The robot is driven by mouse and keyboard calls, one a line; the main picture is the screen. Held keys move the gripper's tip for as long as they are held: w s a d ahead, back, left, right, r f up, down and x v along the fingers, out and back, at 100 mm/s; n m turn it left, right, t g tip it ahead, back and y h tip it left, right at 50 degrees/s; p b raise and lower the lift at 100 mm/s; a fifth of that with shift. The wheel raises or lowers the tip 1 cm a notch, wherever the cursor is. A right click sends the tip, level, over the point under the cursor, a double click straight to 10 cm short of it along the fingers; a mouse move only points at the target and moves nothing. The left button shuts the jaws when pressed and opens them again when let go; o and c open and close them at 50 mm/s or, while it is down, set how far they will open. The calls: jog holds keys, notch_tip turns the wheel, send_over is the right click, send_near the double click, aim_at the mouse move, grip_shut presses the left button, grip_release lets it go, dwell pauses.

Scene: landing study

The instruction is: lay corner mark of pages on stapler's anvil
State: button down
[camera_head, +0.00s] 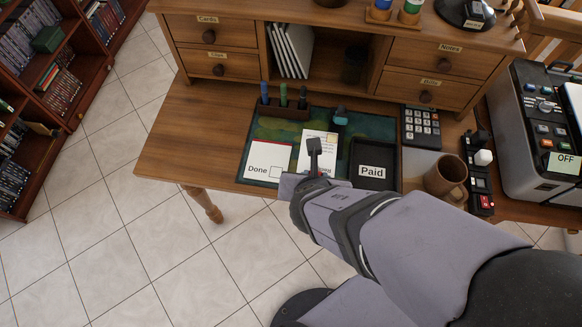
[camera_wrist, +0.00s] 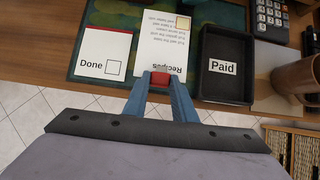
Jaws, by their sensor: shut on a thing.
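The white pages (camera_wrist: 165,40), headed "Recipes" upside down, lie in front of me on the dark green mat. They also show in the head view (camera_head: 304,153), partly hidden by my arm. Their corner mark, a tan-edged square (camera_wrist: 183,22), is at the far right corner. My gripper (camera_wrist: 160,84) is shut on the pages' near edge, at a red patch between the fingertips.
The "Done" area (camera_wrist: 103,52) is left of the pages, and the black "Paid" tray (camera_wrist: 226,93) is close on the right. A pen holder (camera_head: 285,110), calculator (camera_head: 421,127), brown mug (camera_head: 446,178) and black device (camera_head: 479,180) stand around. Bare desk (camera_head: 205,125) lies left.

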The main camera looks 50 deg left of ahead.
jog(key=shift+w+d+f, duration=0.1)
jog(key=shift+w+d, duration=0.25)
jog(key=shift+d, duration=0.2)
jog(key=shift+f+b, duration=2.5)
jog(key=shift+f, duration=0.1)
jog(key=shift+f+b, duration=0.3)
jog(key=shift+b, duration=0.1)
jog(key=c, duration=1.2)
grip_release()
jog(key=shift+r, duration=0.1)
jog(key=shift+o, duration=0.2)
jog(key=shift+r, duration=0.1)
notch_tip(320, 180, up, 7)
jog(key=p, duration=0.7)
